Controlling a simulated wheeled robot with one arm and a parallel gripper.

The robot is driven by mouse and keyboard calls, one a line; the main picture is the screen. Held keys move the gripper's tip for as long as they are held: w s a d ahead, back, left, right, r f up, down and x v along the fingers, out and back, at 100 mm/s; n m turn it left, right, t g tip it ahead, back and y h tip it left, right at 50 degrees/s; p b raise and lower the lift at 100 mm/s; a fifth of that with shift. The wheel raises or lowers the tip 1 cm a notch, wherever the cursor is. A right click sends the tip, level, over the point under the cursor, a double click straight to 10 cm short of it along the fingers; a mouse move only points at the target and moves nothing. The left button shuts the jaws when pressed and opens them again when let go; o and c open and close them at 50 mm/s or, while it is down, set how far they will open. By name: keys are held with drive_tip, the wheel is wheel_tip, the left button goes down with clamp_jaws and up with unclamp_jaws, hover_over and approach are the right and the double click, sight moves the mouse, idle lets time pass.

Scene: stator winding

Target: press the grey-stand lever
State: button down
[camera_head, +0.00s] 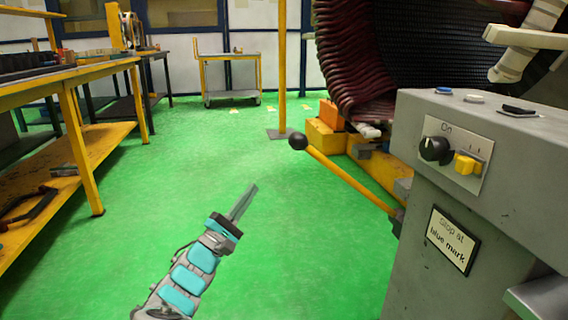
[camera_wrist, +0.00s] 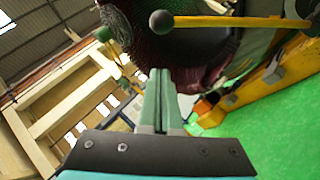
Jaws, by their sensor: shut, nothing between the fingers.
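The lever is a yellow bar (camera_head: 350,180) with a black ball knob (camera_head: 298,141) at its free end. It sticks out to the left and upward from the side of the grey stand (camera_head: 410,140). My gripper (camera_head: 252,188) is shut and empty, to the left of the lever and below the knob in the head view, apart from it. In the wrist view the shut fingers (camera_wrist: 160,82) point up toward the lever bar (camera_wrist: 225,21) and its knob (camera_wrist: 161,21), with a gap between. The lever's base is partly hidden by the stand.
The stand carries a black knob (camera_head: 434,149), a yellow switch (camera_head: 467,164) and a "stop at blue mark" sign (camera_head: 452,240). A large wound stator (camera_head: 350,60) stands behind. Yellow workbenches (camera_head: 90,170) line the left. The green floor between is clear.

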drive_tip(key=shift+a+f, duration=0.15)
drive_tip(key=shift+a, duration=0.15)
drive_tip(key=shift+d, duration=0.1)
drive_tip(key=s+d+r+b+x, duration=0.1)
drive_tip(key=s+x, duration=0.1)
drive_tip(key=x, duration=1)
drive_tip(key=shift+w+d+r+b, duration=0.25)
drive_tip(key=shift+w+d+b, duration=0.1)
drive_tip(key=shift+d, duration=0.15)
